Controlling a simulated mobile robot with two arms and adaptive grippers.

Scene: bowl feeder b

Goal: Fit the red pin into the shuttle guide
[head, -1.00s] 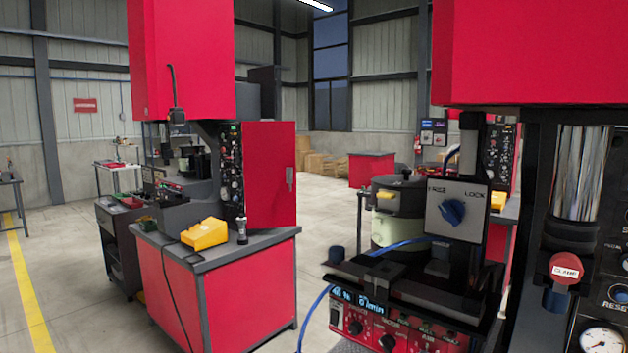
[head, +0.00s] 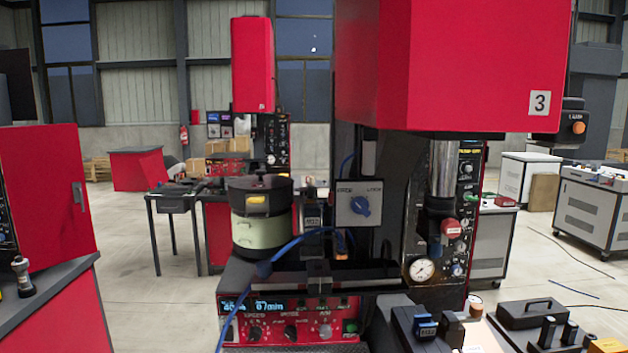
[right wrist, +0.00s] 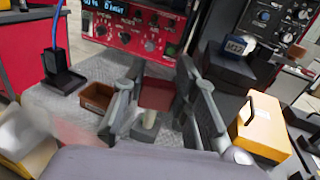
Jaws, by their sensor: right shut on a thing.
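In the right wrist view my right gripper (right wrist: 160,95) is shut on a dark red piece (right wrist: 158,92) that shows between its fingers. I cannot make out clearly whether the red piece is the red pin. In the head view a black rail (head: 290,279) runs across the front of machine 3, above the red control panel (head: 290,325). I cannot tell whether this rail is the shuttle guide. Neither gripper shows in the head view.
A bowl feeder (head: 258,230) stands left of the FREE/LOCK knob (head: 360,206), with a blue hose (head: 292,245) beside it. In the right wrist view a brown tray (right wrist: 97,97) lies left of the gripper, and a yellow-topped case (right wrist: 262,127) stands to the right.

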